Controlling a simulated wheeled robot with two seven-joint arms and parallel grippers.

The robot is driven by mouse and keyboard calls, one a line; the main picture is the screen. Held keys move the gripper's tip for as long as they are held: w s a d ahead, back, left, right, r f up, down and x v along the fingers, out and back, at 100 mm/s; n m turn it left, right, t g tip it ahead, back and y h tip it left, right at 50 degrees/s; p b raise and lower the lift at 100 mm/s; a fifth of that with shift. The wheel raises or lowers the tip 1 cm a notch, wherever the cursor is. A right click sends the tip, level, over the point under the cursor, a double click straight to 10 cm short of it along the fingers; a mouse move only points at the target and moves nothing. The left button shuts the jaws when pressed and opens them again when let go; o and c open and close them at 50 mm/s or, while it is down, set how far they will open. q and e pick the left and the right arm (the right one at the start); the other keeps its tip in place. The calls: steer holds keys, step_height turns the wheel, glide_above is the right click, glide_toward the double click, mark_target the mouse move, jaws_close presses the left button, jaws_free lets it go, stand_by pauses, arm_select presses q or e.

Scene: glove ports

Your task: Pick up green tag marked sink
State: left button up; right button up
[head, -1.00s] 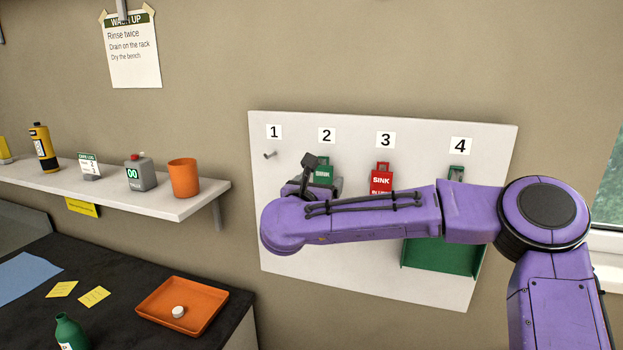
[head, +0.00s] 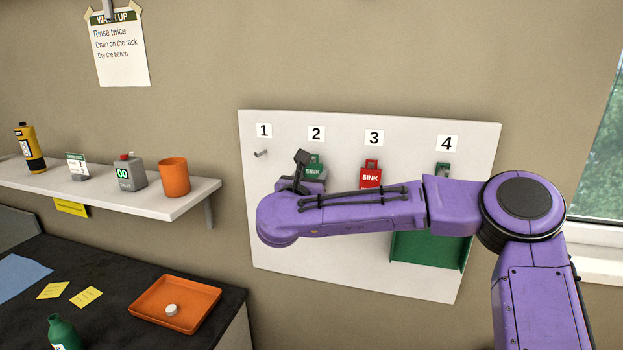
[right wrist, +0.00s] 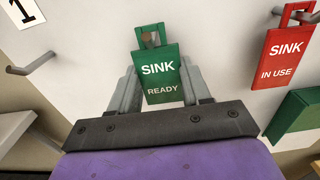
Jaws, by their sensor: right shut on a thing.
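The green tag marked SINK READY (right wrist: 159,76) hangs at hook 2 on the white board, and its top also shows in the head view (head: 315,171). My right gripper (right wrist: 160,88) is shut on the green tag, one finger on each side of it. In the head view my right gripper (head: 303,180) is partly hidden behind my purple forearm, which covers the tag's lower part. My left gripper is in neither view.
A red SINK IN USE tag (right wrist: 285,62) hangs at hook 3, right of the green tag. Another green tag (head: 442,169) is at hook 4, above a green holder (head: 430,252). Hook 1 (head: 261,153) is empty. A shelf (head: 190,202) with a cup stands left.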

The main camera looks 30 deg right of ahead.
stand_by(0.3)
steer(key=shift+s+a+g+y+b, duration=0.1)
steer(key=shift+a+g+y+b, duration=0.05)
steer(key=shift+g+y+b, duration=0.15)
steer(key=shift+s+a+r+g+y, duration=0.25)
steer(key=shift+g+y, duration=0.25)
steer(key=shift+y, duration=0.25)
steer(key=shift+s+a+r+g+y, duration=0.15)
steer(key=shift+a+r+g+y, duration=0.1)
steer(key=shift+g+y, duration=0.4)
steer(key=shift+f, duration=0.1)
steer(key=shift+s+a+b, duration=0.1)
steer(key=shift+a+b, duration=0.05)
steer(key=shift+b, duration=0.2)
steer(key=shift+s+a+b, duration=0.1)
steer(key=shift+b, duration=0.35)
